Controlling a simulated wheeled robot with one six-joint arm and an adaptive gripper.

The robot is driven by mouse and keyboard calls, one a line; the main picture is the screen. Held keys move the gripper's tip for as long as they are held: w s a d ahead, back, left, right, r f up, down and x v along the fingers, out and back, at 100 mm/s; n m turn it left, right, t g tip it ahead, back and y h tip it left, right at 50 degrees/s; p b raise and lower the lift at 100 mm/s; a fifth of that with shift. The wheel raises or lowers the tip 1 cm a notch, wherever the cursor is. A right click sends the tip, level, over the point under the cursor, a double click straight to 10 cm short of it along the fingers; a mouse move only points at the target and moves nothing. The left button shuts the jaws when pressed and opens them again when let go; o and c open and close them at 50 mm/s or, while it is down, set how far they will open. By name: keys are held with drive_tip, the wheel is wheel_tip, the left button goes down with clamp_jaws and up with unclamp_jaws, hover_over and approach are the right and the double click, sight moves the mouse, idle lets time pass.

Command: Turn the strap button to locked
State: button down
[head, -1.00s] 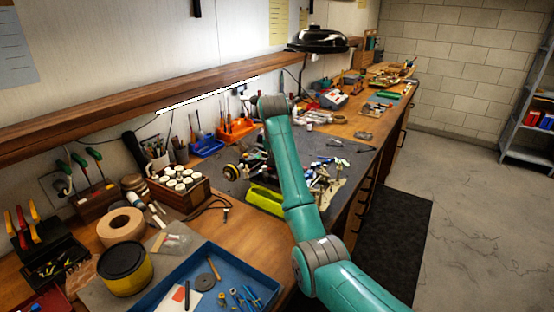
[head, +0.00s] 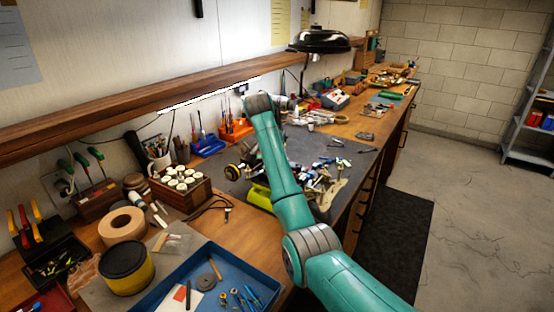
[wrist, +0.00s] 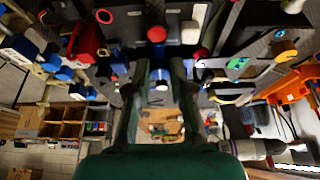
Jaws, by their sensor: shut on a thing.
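The partly built racecar (head: 318,188) lies on the dark mat, partly hidden behind my arm in the head view. Its parts fill the top of the wrist view. My gripper (wrist: 158,66) reaches into them with its two dark fingers on either side of a small blue part with a red cap (wrist: 157,36). It is shut on this part. I cannot tell for certain that this part is the strap button, and no locked marking is legible. In the head view the gripper's fingers are hidden.
A yellow-green part (head: 258,194) lies beside the car. An orange bin (head: 236,130), a blue bin (head: 207,145) and a box of white-capped jars (head: 182,190) stand along the back. A blue tray (head: 218,252) is nearer. The floor at right is clear.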

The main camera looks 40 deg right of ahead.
drive_tip(key=c, duration=1.3)
unclamp_jaws()
wheel_tip(320, 180, up, 10)
drive_tip(key=shift+f, duration=0.1)
